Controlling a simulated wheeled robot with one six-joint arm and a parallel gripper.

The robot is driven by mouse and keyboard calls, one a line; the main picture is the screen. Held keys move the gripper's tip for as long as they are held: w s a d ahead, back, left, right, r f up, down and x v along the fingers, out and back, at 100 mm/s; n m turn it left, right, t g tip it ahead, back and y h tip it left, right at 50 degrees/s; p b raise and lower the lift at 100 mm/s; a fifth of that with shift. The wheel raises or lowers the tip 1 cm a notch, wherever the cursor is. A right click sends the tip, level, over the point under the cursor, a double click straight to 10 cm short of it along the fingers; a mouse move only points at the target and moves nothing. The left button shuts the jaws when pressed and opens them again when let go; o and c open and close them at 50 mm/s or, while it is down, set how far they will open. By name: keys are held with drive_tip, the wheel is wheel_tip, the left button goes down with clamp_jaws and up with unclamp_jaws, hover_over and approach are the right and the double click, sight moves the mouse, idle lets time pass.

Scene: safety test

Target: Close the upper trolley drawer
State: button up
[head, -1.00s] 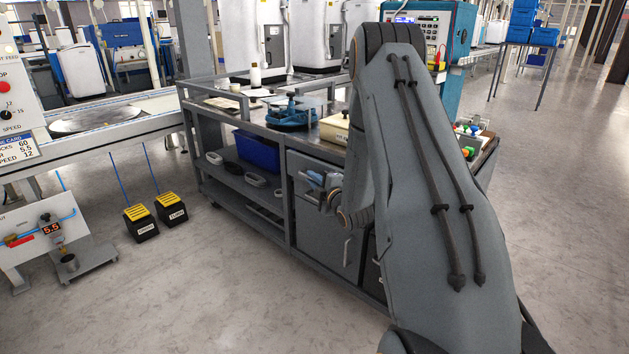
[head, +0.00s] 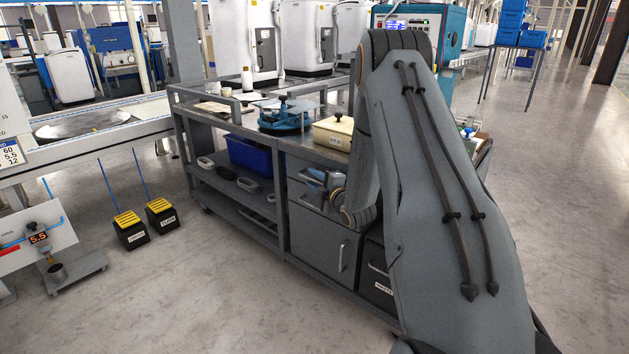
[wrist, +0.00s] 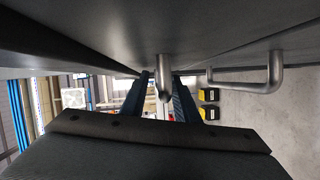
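The grey trolley (head: 283,258) stands ahead with a metal worktop. Its upper drawer (head: 301,194) is at the top of the front, above a cabinet door (head: 318,243) with an upright handle. My arm hides part of the drawer, so I cannot tell how far it stands out. My gripper (head: 322,184) is at the drawer front. In the wrist view, my gripper's (wrist: 162,98) two dark fingers stand apart on either side of a metal handle (wrist: 163,72). A gap shows beside the handle. A second bar handle (wrist: 262,75) is at the right.
On the worktop are a blue fixture (head: 283,117) and a cream box (head: 335,132). A blue bin (head: 250,153) sits on the open shelf. A dark waste unit (head: 377,282) is low at the right. Two pedals (head: 131,229) stand on the floor at left. Floor before the trolley is clear.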

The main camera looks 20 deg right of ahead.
drive_tip(key=shift+s+d+r+p, duration=0.1)
drive_tip(key=shift+s+p, duration=0.1)
drive_tip(key=shift+s, duration=1.1)
drive_tip(key=shift+s+d+r+p, duration=0.1)
drive_tip(key=shift+s+r+p, duration=0.05)
drive_tip(key=shift+s, duration=1.15)
drive_tip(key=shift+s+r+p, duration=0.1)
drive_tip(key=shift+s+p, duration=0.1)
drive_tip(key=shift+s, duration=1.1)
